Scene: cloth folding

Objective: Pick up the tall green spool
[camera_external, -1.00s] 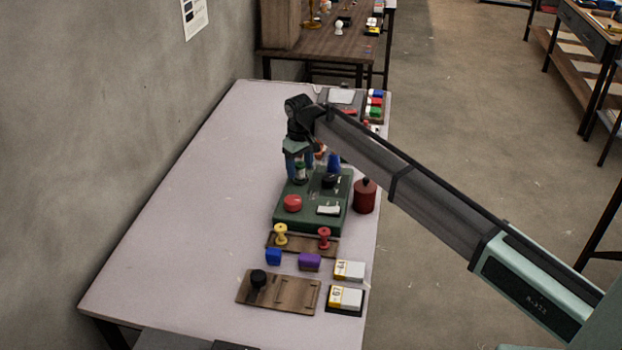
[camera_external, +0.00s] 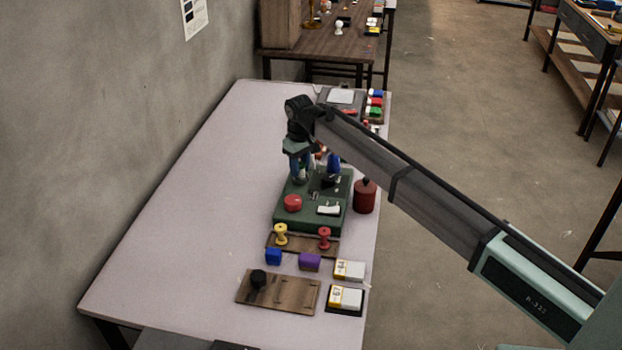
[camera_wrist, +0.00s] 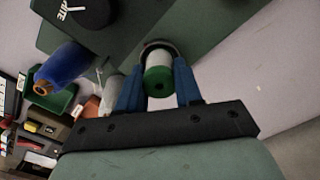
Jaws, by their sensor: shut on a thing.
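The tall green spool (camera_wrist: 158,80) has green ends and a white middle. In the wrist view it stands between the two blue fingers of my gripper (camera_wrist: 160,88), which are shut on it. In the external view my gripper (camera_external: 301,172) points down at the back left of the green box (camera_external: 310,222), and the spool is mostly hidden by the fingers there. The spool's lower end is close to the green box; I cannot tell whether it touches.
A blue piece (camera_external: 334,162) stands close to the right of my gripper. A red button (camera_external: 292,203) and a white switch (camera_external: 328,209) are on the green box. A dark red canister (camera_external: 365,197) stands to its right. Yellow (camera_external: 281,234) and red (camera_external: 324,238) spools stand in front. The table's left side is clear.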

